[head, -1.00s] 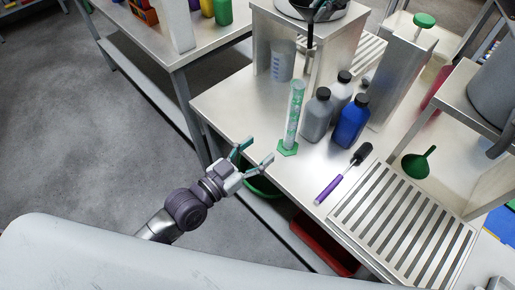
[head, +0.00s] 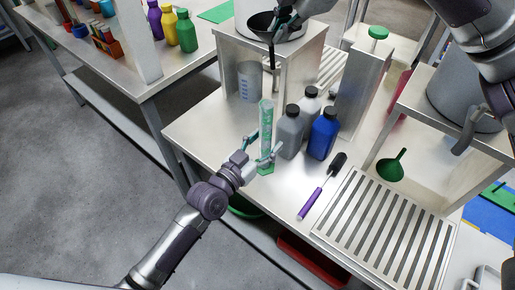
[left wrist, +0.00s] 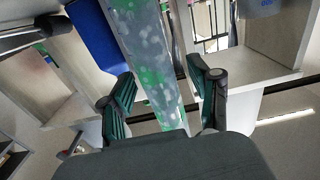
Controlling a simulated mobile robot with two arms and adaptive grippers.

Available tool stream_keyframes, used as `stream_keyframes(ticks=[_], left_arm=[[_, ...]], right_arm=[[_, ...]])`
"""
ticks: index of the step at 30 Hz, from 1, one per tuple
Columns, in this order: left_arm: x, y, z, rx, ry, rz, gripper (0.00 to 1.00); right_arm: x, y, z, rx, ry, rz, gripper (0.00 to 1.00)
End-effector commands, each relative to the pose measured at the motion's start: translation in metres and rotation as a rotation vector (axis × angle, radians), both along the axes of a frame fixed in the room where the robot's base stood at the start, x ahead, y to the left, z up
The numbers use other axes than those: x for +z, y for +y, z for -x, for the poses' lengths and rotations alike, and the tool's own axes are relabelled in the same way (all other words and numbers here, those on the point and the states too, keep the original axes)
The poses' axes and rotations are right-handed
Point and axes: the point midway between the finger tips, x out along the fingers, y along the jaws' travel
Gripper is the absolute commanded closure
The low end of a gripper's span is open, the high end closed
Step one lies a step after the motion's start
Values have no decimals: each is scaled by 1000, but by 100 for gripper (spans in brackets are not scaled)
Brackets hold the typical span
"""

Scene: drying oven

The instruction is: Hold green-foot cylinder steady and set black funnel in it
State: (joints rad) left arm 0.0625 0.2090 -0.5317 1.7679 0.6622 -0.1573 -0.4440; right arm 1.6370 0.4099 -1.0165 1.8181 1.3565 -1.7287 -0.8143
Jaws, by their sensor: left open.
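The clear cylinder (head: 266,122) with green marks stands upright on its green foot (head: 264,169) near the table's left edge. My left gripper (head: 264,146) is open, with a finger on either side of the cylinder low on its body. In the left wrist view the cylinder (left wrist: 150,65) runs between the two spread fingers (left wrist: 163,85), with gaps visible on both sides. The black funnel (head: 262,24) is at the top of the metal stand, its stem pointing down. My right gripper (head: 287,24) is at the funnel's rim; its grip is too small to make out.
Grey bottles (head: 290,133) and a blue bottle (head: 323,134) stand close right of the cylinder. A purple-handled brush (head: 311,203), a green funnel (head: 391,170) and a slotted rack (head: 375,225) lie to the right.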

Motion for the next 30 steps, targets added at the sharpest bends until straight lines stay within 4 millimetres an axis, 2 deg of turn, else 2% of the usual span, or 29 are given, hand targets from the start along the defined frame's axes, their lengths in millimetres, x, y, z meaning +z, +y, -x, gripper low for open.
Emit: stream_keyframes(ticks=[8,18,20,21,26,30], left_arm=[[0,-1,-1,0,0,0,38],[0,-1,-1,0,0,0,93],[0,-1,-1,0,0,0,100],[0,-1,-1,0,0,0,74],[0,-1,-1,0,0,0,100],[0,-1,-1,0,0,0,100]], right_arm=[[0,0,0,0,0,0,100],[0,0,0,0,0,0,100],[0,0,0,0,0,0,100],[0,0,0,0,0,0,100],[0,0,0,0,0,0,100],[0,0,0,0,0,0,100]])
